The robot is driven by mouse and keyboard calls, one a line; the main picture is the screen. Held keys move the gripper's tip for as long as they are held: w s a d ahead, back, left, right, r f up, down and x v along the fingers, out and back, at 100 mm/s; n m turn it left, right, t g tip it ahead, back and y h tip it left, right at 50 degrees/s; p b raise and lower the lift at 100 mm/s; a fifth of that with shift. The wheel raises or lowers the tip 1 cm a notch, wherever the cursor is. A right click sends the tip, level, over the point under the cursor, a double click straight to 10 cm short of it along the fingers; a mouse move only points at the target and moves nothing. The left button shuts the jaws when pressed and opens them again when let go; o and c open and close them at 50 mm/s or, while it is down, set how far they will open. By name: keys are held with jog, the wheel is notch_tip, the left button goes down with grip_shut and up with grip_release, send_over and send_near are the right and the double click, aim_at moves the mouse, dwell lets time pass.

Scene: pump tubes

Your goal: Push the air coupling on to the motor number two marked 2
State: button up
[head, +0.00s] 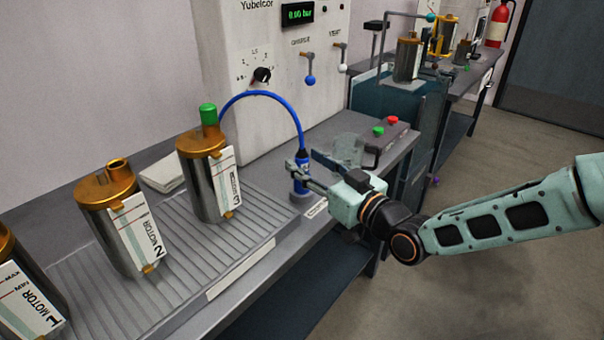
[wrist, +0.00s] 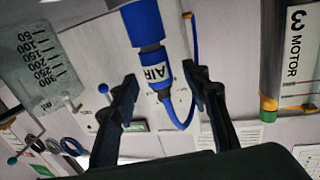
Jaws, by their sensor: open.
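The air coupling (head: 301,165) is a blue cylinder with a white band, upright near the bench's front edge, on the end of a blue hose. In the wrist view the coupling (wrist: 150,58), marked AIR, lies between the spread fingers of my gripper (wrist: 160,80), with a gap showing on both sides. My gripper (head: 303,172) is open around the coupling in the head view. Motor number two (head: 118,225) is a steel can with a copper lid and an open-looking port on top, left of the coupling, with a white label.
Motor three (head: 204,180), with a green cap, stands between motor two and the coupling; it shows in the wrist view (wrist: 291,60). Motor one (head: 25,300) is front left. The ribbed tray (head: 175,280) holds the motors. A pump panel (head: 265,45) stands behind.

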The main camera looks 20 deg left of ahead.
jog(key=shift+x, duration=1.2)
grip_shut()
jog(key=shift+r, duration=0.1)
